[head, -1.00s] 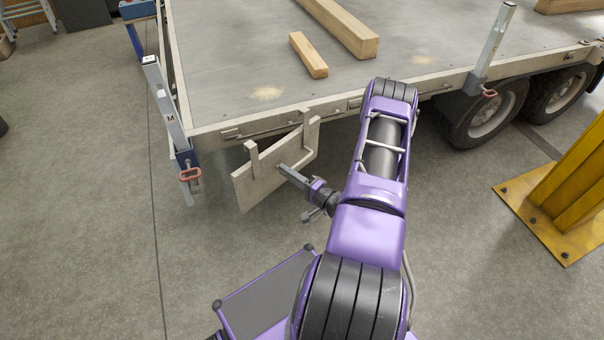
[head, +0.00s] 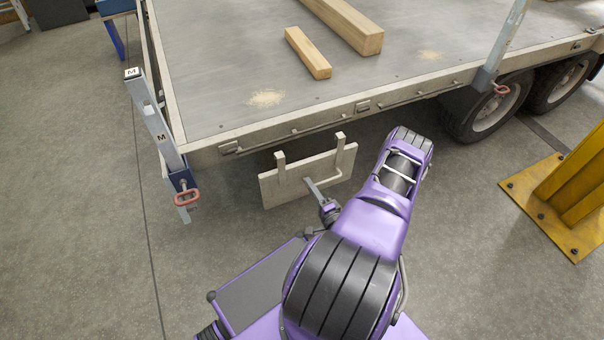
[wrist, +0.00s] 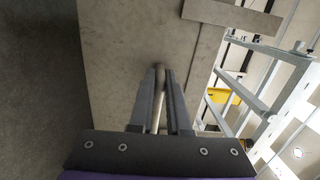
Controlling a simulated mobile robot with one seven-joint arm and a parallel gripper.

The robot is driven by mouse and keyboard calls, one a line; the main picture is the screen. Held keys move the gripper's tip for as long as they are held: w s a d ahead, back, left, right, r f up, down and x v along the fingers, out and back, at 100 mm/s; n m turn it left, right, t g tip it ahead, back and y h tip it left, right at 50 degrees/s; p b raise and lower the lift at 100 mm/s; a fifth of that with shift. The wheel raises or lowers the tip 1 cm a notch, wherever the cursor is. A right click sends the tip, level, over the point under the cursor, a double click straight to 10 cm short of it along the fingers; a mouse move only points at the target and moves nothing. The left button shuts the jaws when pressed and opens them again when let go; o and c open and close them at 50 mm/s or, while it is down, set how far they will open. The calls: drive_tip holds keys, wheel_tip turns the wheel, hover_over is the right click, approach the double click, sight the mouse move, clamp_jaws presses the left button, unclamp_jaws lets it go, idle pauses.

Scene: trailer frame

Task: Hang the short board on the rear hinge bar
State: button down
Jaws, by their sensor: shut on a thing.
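The short board (head: 283,190) is a pale grey panel with two upright hooks on its top edge. It hangs in the air just below the trailer's side rail in the head view, roughly level and close to parallel with it. My gripper (head: 312,186) is shut on a bar or handle on the board's near face. The wrist view shows the fingers (wrist: 160,98) on this bar, with the board (wrist: 125,45) filling the upper middle. Hinge bars (head: 296,131) run along the rail above the hooks. The hooks appear below the bars; the exact gap is unclear.
A corner post (head: 158,122) with a red-handled clamp (head: 187,197) stands left of the board. Two timbers (head: 308,54) lie on the trailer bed (head: 220,60). Wheels (head: 490,108) and a yellow post base (head: 555,215) are at right. The floor left of the trailer is clear.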

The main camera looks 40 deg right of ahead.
drive_tip(key=w+d+f+b, duration=0.2)
drive_tip(key=w, duration=0.8)
drive_tip(key=shift+d+b, duration=0.2)
drive_tip(key=shift+b, duration=0.15)
idle(0.7)
drive_tip(key=shift+f, duration=0.15)
